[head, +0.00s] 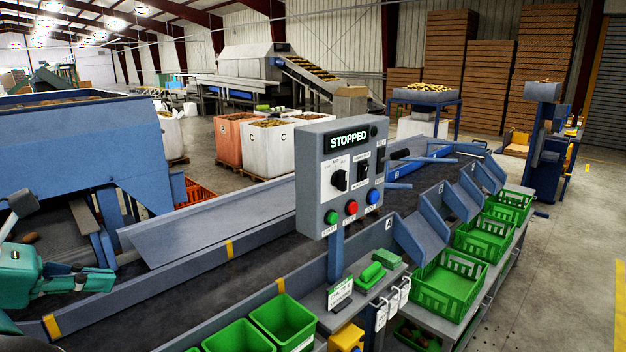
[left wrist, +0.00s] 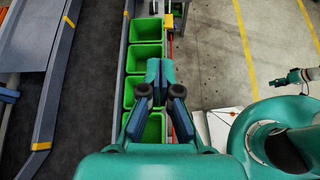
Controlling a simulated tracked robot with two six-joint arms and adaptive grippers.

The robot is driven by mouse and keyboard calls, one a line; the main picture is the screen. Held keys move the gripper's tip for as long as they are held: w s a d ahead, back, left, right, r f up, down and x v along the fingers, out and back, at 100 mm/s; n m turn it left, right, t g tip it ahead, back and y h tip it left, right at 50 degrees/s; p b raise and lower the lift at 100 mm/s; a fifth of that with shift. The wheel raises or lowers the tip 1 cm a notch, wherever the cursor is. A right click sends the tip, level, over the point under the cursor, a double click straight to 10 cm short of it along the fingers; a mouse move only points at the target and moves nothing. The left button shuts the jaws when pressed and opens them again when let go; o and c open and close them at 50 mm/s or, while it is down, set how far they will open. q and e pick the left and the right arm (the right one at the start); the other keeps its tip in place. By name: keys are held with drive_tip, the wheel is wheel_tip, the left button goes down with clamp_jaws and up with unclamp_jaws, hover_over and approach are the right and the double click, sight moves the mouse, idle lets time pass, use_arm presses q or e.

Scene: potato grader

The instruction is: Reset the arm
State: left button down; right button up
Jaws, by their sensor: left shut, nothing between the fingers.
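My left gripper (head: 104,281) comes in at the left edge of the head view, in front of the dark belt (head: 205,288). Its teal fingers are together with nothing between them; they also show in the left wrist view (left wrist: 160,72). In that view they lie over a row of green bins (left wrist: 146,54). A small teal and dark part at the right edge of the wrist view looks like my right gripper (left wrist: 280,81); its fingers are too small to judge. The right gripper does not show in the head view.
A grey control box (head: 312,205) reading STOPPED stands on a post beside the belt. Green crates (head: 445,297) line the near side. A blue hopper (head: 85,150) stands at the left. Open concrete floor (head: 560,260) lies to the right.

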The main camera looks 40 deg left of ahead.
use_arm(q)
drive_tip(key=w+a+f+m+g+h, duration=0.15)
drive_tip(key=w+f, duration=0.25)
drive_tip(key=f, duration=0.9)
drive_tip(key=w+f+m+g+h, duration=0.2)
drive_tip(key=w+f+m, duration=0.1)
drive_tip(key=f, duration=1)
drive_tip(key=w+d+f+m+g, duration=0.3)
drive_tip(key=w+d+f, duration=0.15)
drive_tip(key=f, duration=0.55)
drive_tip(key=w+d+f+m+g, duration=0.1)
drive_tip(key=d+f+m+g, duration=0.1)
drive_tip(key=d+f+m, duration=0.6)
drive_tip(key=w+d+f+m+g, duration=0.2)
drive_tip(key=d+f+m, duration=0.2)
drive_tip(key=d+f, duration=0.4)
drive_tip(key=s+d+f+m, duration=0.1)
drive_tip(key=d+f+m, duration=0.1)
drive_tip(key=d+m, duration=0.4)
drive_tip(key=s+d+f+m, duration=0.2)
drive_tip(key=d+m, duration=0.4)
drive_tip(key=d, duration=0.6)
drive_tip(key=shift+d, duration=0.25)
drive_tip(key=shift+m+g, duration=0.25)
